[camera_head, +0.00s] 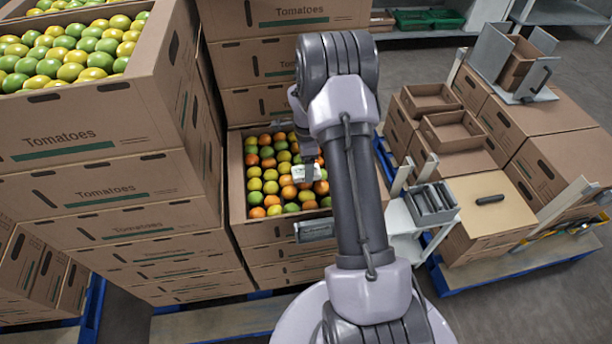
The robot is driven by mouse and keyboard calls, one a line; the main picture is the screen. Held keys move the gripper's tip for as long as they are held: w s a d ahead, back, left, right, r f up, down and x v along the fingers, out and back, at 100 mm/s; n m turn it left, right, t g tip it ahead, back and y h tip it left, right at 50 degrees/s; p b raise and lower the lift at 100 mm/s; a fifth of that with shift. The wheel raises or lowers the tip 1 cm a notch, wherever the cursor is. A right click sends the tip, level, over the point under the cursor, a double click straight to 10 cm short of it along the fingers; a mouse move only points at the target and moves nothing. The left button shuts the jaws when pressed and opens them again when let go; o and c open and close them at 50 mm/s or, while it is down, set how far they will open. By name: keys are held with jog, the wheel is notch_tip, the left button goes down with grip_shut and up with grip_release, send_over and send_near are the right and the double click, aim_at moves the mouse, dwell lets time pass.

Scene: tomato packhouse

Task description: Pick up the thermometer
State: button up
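I cannot make out the thermometer for certain. A small white and pale green object (306,173) shows over the tomatoes in the open carton (237,190), right by the end of my arm. It is too small to tell whether it is the thermometer, or whether it is touched or held. My gripper (310,172) reaches down over this carton. It is mostly hidden behind my arm, and its fingers do not show clearly. A dark, elongated object (490,199) shows on top of a light-topped carton at the right; what it is cannot be told.
A tall stack of tomato cartons (100,145) stands close at the left, higher than the open carton. Closed cartons (285,18) rise behind it. At the right are a grey slotted holder (432,203), small open boxes (452,131) and stacked cartons.

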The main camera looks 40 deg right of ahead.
notch_tip(320, 180, down, 3)
jog(key=shift+r, duration=0.35)
jog(key=shift+c, duration=0.8)
grip_shut()
jog(key=shift+r, duration=0.1)
